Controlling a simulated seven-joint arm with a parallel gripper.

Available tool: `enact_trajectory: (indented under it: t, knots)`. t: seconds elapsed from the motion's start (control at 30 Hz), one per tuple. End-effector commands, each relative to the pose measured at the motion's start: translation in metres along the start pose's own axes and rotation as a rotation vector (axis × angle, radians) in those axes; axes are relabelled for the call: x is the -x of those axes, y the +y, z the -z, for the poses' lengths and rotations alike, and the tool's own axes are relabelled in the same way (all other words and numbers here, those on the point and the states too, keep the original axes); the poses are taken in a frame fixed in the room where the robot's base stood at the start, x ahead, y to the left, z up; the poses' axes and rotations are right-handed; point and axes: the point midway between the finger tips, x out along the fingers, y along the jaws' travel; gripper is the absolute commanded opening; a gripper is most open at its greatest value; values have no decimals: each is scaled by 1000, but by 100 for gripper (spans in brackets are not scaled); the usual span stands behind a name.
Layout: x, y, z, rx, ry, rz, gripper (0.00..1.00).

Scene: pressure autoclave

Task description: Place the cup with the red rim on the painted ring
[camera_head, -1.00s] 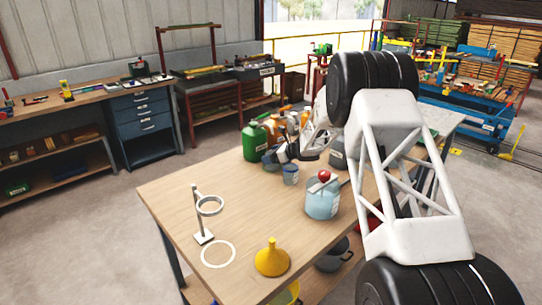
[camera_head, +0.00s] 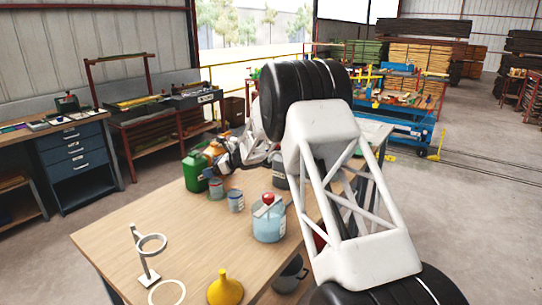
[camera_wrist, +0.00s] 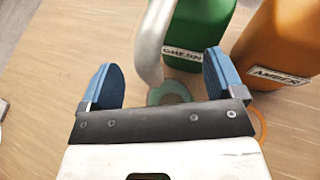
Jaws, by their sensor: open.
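My gripper (camera_wrist: 162,80) is open, with its two blue finger pads spread apart; nothing is clasped between them. In the head view my gripper end is by the cans at the table's far side, partly hidden by my arm. Two grey-blue cups, one (camera_head: 217,189) behind the other (camera_head: 236,201), stand near the green can.
A ring stand (camera_head: 143,262) rises beside the painted ring. A green can (camera_wrist: 200,30) and an amber can (camera_wrist: 280,50) crowd the gripper, with a grey curved spout.

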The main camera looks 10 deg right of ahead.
Motion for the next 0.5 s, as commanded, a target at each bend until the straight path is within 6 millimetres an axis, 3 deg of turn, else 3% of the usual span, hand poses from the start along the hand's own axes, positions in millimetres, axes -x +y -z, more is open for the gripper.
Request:
enact_trajectory:
  t: [0.07, 0.5]
  knots:
    - [4, 0, -9, 0, 0, 0, 88]
    - [27, -4, 11, -43, 2, 105, 88]
